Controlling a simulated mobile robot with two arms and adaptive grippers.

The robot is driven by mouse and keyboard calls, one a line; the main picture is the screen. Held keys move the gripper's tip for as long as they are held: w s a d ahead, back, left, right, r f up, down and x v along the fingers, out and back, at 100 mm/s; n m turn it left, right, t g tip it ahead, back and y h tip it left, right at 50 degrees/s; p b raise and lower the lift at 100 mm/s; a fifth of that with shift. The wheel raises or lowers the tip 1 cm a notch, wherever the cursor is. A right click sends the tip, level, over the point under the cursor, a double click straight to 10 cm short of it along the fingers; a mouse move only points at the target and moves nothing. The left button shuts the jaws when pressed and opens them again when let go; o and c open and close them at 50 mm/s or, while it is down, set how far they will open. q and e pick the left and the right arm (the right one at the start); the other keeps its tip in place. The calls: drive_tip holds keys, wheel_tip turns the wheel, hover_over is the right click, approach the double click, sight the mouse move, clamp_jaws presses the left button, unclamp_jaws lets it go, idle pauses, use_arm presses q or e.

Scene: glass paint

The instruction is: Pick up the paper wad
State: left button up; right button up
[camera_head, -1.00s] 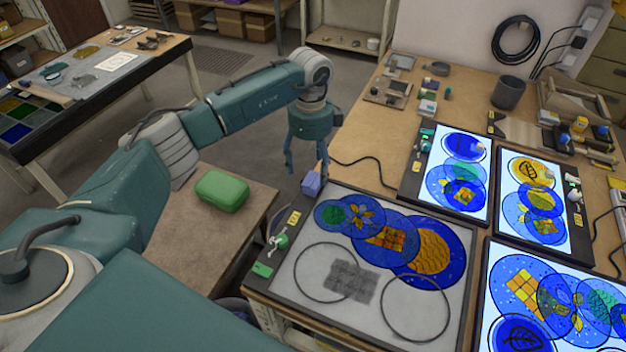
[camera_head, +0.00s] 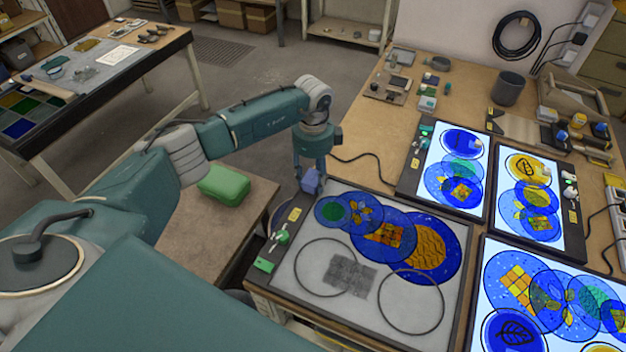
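A small crumpled-looking blue-violet lump (camera_head: 311,183), which may be the paper wad, sits at the far left corner of the unlit panel (camera_head: 340,190). My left gripper (camera_head: 311,178) points down right over it. Its fingers are spread apart, one on the left of the lump and one on the right. I cannot tell whether either finger touches it. My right gripper is not in view.
The unlit panel holds blue glass discs and two dark rings. Lit panels (camera_head: 468,130) with more discs stand to the right. A green case (camera_head: 224,185) sits on a small low table to the left. A dark cup (camera_head: 508,89) stands at the back.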

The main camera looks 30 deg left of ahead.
sight(313, 176)
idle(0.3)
use_arm(q)
drive_tip(key=shift+w+r, duration=0.1)
drive_tip(key=shift+r, duration=0.55)
wheel_tip(313, 176, up, 19)
drive_tip(key=b, duration=0.5)
drive_tip(key=shift+b, duration=0.3)
drive_tip(key=shift+o, duration=0.2)
drive_tip(key=shift+f, duration=0.15)
